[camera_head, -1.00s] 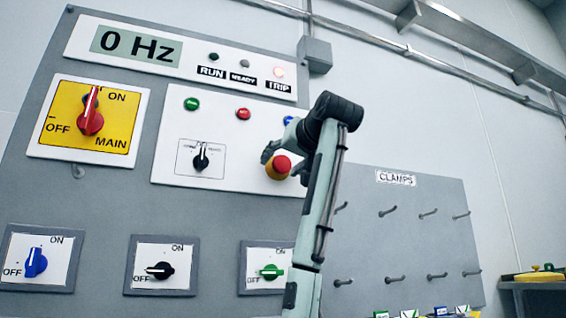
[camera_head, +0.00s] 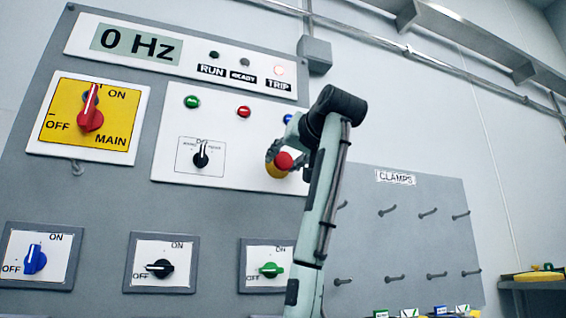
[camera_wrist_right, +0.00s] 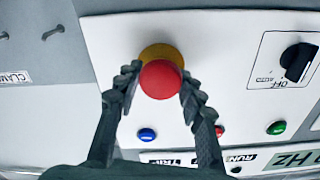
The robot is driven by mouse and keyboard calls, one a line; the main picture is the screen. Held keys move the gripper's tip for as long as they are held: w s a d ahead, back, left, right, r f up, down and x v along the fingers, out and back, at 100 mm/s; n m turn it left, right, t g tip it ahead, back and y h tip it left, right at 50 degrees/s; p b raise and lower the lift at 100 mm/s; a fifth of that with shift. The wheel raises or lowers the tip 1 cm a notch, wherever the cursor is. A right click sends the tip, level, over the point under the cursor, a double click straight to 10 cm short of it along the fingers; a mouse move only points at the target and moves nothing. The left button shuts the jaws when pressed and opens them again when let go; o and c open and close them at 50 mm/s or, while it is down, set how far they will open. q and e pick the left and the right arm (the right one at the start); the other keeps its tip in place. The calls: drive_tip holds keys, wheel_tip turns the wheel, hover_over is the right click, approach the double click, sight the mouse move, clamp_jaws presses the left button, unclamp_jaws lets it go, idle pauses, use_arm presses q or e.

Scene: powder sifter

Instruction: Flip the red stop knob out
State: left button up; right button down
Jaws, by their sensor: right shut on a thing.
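The red stop knob (camera_head: 284,161) is a round mushroom button on a yellow collar (camera_head: 276,171), on the white control plate of the grey panel. It also shows in the right wrist view (camera_wrist_right: 160,80), in front of its yellow base (camera_wrist_right: 163,53). My right gripper (camera_wrist_right: 155,84) has one finger on each side of the knob and is shut on it. In the head view my right gripper (camera_head: 284,152) is partly hidden by its own arm. My left gripper is in neither view.
Green (camera_head: 192,102), red (camera_head: 243,112) and blue (camera_head: 288,118) buttons and a black selector (camera_head: 201,158) sit near the knob. A red main switch (camera_head: 90,116) is at the left. The lit TRIP lamp (camera_head: 278,70) is above. A clamps board (camera_head: 400,240) hangs at the right.

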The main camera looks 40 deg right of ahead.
drive_tip(key=c, duration=1.3)
unclamp_jaws()
drive_tip(key=shift+c, duration=0.2)
drive_tip(key=o, duration=0.4)
drive_tip(key=shift+s, duration=0.25)
drive_tip(key=shift+o, duration=0.2)
drive_tip(key=shift+w, duration=0.1)
drive_tip(key=v, duration=1.2)
drive_tip(key=shift+f, duration=0.1)
